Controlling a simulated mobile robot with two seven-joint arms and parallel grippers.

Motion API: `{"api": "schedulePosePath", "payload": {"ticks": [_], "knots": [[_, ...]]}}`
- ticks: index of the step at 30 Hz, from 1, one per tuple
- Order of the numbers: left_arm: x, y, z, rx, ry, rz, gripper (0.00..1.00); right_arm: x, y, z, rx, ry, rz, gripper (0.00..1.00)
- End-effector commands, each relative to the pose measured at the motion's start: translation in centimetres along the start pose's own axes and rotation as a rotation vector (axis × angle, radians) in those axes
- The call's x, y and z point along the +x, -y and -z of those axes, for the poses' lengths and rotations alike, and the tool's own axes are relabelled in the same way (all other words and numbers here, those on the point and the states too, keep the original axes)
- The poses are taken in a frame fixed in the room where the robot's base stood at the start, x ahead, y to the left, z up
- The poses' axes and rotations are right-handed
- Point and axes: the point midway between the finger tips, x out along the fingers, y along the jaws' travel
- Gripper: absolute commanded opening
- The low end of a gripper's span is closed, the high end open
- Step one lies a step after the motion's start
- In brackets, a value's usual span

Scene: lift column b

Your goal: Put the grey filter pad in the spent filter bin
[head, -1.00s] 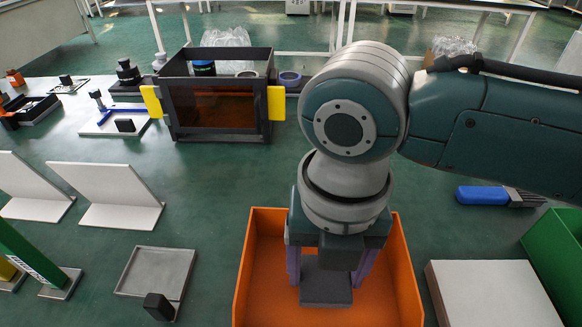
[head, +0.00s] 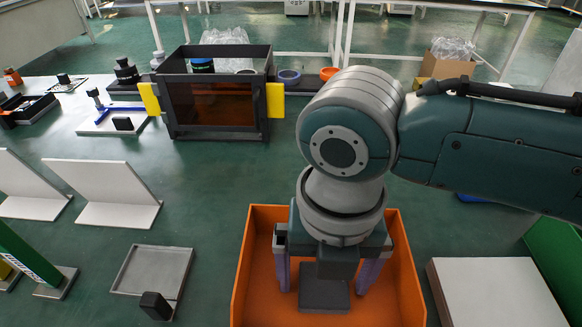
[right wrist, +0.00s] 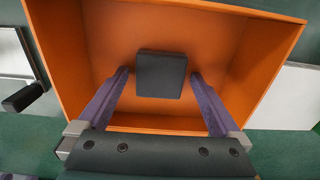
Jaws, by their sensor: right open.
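The grey filter pad (head: 324,296) is a dark square block inside the orange bin (head: 262,262), seemingly flat on its floor. In the right wrist view the pad (right wrist: 161,75) sits between the fingertips, with a gap on each side. My right gripper (head: 323,288) reaches down into the bin with its purple fingers spread; it is open and holds nothing. Its fingers also show in the right wrist view (right wrist: 158,76). The bin bears no label that I can read. My left gripper is not in view.
A shallow grey tray (head: 153,272) with a black block lies left of the bin. A white board (head: 495,290) and a green bin (head: 558,255) are at the right. A dark box with yellow handles (head: 215,105) stands behind. Green surface between them is clear.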

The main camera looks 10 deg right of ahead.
Motion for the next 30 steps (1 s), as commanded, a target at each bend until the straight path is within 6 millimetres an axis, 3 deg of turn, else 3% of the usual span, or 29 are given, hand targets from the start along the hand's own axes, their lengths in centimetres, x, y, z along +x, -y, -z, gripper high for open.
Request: {"api": "schedulePosePath", "payload": {"ticks": [5, 18, 24, 30], "knots": [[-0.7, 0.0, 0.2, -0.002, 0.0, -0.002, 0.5, -1.6, 0.0, -0.1, -0.001, 0.001, -0.002, 1.0], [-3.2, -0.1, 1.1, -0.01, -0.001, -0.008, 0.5, -10.7, -0.1, -0.1, 0.0, 0.003, -0.002, 1.0], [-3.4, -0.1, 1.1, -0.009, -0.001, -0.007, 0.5, -12.3, 0.0, 0.0, 0.0, 0.0, 0.0, 1.0], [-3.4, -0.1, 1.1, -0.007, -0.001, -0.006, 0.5, -11.9, -0.7, 1.0, 0.071, -0.01, -0.036, 1.0]]}}
